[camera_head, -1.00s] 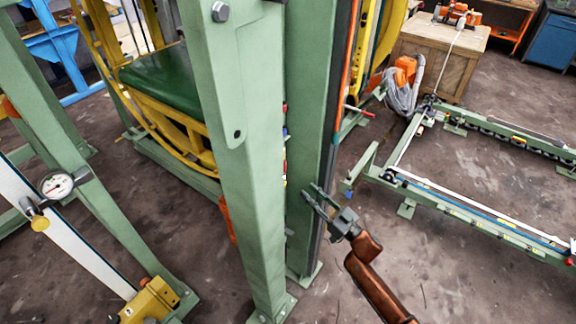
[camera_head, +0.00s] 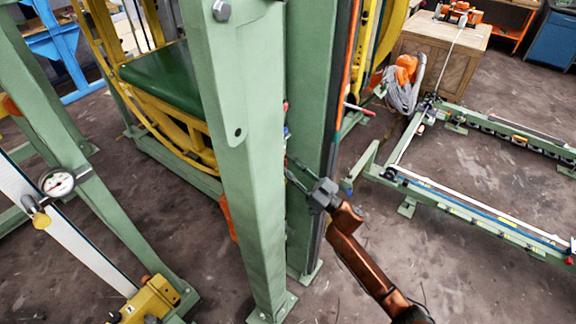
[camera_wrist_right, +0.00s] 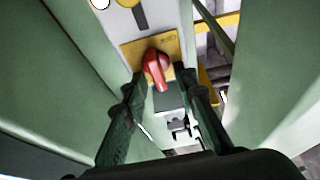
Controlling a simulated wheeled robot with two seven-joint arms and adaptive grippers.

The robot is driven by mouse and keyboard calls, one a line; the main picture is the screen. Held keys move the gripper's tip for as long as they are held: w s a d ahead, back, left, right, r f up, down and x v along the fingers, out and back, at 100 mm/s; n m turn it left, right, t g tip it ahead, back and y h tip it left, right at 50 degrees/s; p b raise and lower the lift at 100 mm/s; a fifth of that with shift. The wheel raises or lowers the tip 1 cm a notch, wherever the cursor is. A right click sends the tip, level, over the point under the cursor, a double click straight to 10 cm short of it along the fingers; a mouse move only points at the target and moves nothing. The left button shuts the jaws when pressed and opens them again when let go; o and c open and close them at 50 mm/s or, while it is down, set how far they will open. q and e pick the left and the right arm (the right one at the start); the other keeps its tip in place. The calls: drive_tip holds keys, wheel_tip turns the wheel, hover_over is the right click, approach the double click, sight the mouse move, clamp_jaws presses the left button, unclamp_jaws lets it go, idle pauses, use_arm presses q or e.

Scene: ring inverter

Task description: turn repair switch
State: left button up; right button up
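The repair switch (camera_wrist_right: 155,68) is a red rotary knob on a yellow plate (camera_wrist_right: 130,49), seen in the right wrist view between two green posts. Its handle points down in that view. My right gripper (camera_wrist_right: 166,80) is open, with one dark finger at each side of the knob's lower end; I cannot tell whether either touches it. In the head view my right gripper (camera_head: 298,172) reaches in beside the green post, its fingertips partly hidden by the post's edge. The switch is hidden in the head view. My left gripper is not in view.
A tall green post (camera_head: 232,130) stands left of my right gripper, and another (camera_head: 308,110) is close behind it. A yellow frame with a green panel (camera_head: 165,78) is beyond. A low green rail frame (camera_head: 470,205) lies right. Bare floor lies at lower right.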

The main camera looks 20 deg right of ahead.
drive_tip(key=shift+c, duration=0.2)
clamp_jaws()
drive_tip(key=shift+n, duration=0.5)
drive_tip(key=n+g, duration=0.3)
drive_tip(key=n, duration=0.4)
drive_tip(key=n+g+y, duration=0.1)
drive_tip(key=n+g, duration=0.1)
drive_tip(key=n, duration=0.5)
drive_tip(key=n+g, duration=0.3)
drive_tip(key=n, duration=0.4)
drive_tip(key=shift+s+a+f+g+y+b, duration=0.2)
drive_tip(key=shift+f+g+y+b, duration=0.1)
drive_tip(key=shift+f+y+b, duration=0.1)
drive_tip(key=shift+n, duration=0.3)
